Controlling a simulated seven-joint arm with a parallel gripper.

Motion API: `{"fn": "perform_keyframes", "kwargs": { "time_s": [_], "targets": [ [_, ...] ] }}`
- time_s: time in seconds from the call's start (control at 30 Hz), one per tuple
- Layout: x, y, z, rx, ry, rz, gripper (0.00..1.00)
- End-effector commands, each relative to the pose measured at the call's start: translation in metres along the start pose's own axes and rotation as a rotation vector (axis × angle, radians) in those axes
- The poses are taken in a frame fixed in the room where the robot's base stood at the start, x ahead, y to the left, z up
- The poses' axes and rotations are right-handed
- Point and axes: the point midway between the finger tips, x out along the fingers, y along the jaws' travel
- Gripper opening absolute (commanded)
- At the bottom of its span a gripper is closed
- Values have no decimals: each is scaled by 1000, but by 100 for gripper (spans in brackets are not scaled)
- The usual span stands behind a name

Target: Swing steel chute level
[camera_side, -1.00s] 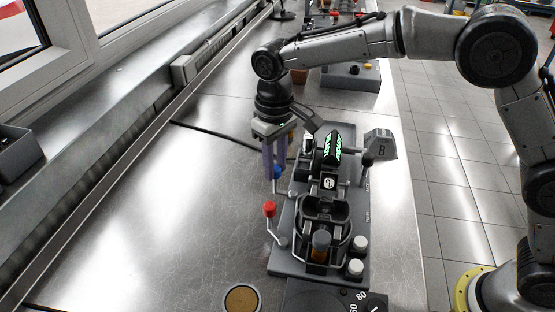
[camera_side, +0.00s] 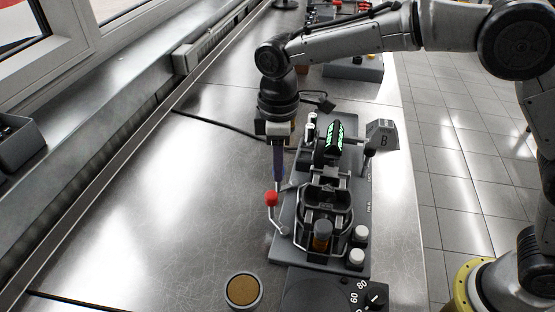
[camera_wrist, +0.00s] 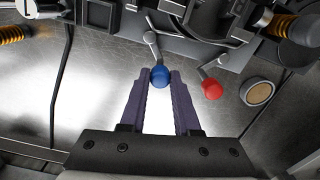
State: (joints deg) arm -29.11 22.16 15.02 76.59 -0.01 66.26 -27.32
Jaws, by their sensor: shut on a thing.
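A blue ball knob (camera_wrist: 160,75) on a thin metal lever (camera_wrist: 151,45) sits between the fingertips of my gripper (camera_wrist: 160,82) in the wrist view. My gripper is shut on this knob. In the side view my gripper (camera_side: 278,176) points down at the left edge of the engine fixture (camera_side: 300,258), and its fingers mostly hide the knob. A red ball knob (camera_side: 271,198) on a bent lever stands just nearer the camera, and it also shows right of my fingers in the wrist view (camera_wrist: 212,89). I cannot clearly make out which part is the steel chute.
A dial (camera_side: 350,295) and a round tan-topped dish (camera_side: 243,290) lie at the front. The steel bench (camera_side: 150,200) is clear to the left.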

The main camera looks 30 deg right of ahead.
Motion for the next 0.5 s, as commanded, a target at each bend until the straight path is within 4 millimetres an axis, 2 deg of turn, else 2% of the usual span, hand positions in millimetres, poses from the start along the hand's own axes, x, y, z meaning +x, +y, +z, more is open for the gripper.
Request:
{"fn": "perform_keyframes", "kwargs": {
  "time_s": [0.5],
  "targets": [
    [-2, -2, 0, -36, 3, 1, 0]
  ]
}}
